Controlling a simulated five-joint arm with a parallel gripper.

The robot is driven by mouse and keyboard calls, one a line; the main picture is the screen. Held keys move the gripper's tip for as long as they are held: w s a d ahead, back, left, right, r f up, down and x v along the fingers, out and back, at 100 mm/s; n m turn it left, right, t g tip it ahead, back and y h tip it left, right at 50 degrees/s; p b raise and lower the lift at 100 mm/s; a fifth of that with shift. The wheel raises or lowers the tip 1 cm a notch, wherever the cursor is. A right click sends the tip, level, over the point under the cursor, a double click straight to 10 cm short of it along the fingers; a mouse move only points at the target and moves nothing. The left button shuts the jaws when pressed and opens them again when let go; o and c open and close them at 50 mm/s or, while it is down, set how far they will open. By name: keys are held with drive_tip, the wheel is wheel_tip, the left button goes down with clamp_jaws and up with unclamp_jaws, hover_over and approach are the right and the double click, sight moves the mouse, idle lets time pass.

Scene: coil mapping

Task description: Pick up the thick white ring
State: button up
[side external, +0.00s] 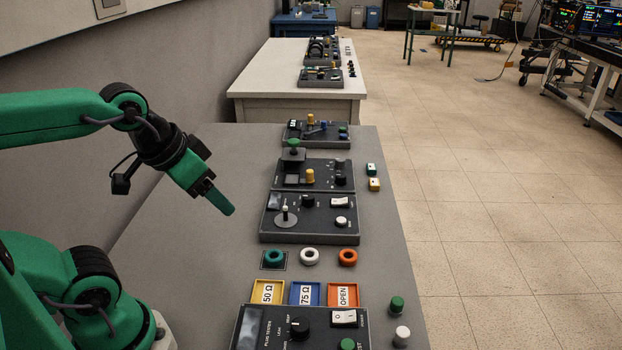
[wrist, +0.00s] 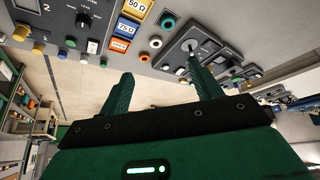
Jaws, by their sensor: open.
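The thick white ring (side external: 302,257) lies flat on the grey bench, between a teal ring (side external: 265,257) and an orange ring (side external: 340,257). In the wrist view the white ring (wrist: 151,44) shows beyond the fingers, towards the top middle. My gripper (side external: 222,203) is open and empty, in the air above the bench, to the left of the rings and higher than them. In the wrist view its two green fingers are spread wide with nothing between them (wrist: 166,82).
Yellow, blue and orange trays (side external: 304,304) labelled 50 Ω, 75 Ω and OPEN stand just in front of the rings. A dark panel with a post (side external: 290,230) stands behind them. A black tester (side external: 262,335) is in front. The bench left of the rings is clear.

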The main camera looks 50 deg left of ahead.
drive_tip(key=w+d+f+n+g, duration=0.2)
drive_tip(key=w+f+n+g, duration=0.3)
drive_tip(key=w+f, duration=1.1)
drive_tip(key=w, duration=0.4)
drive_tip(key=shift+d+f+n+g, duration=0.3)
drive_tip(key=shift+d+f+n, duration=0.05)
drive_tip(key=shift+d+n, duration=0.05)
drive_tip(key=shift+f, duration=0.1)
drive_tip(key=shift+f, duration=1.25)
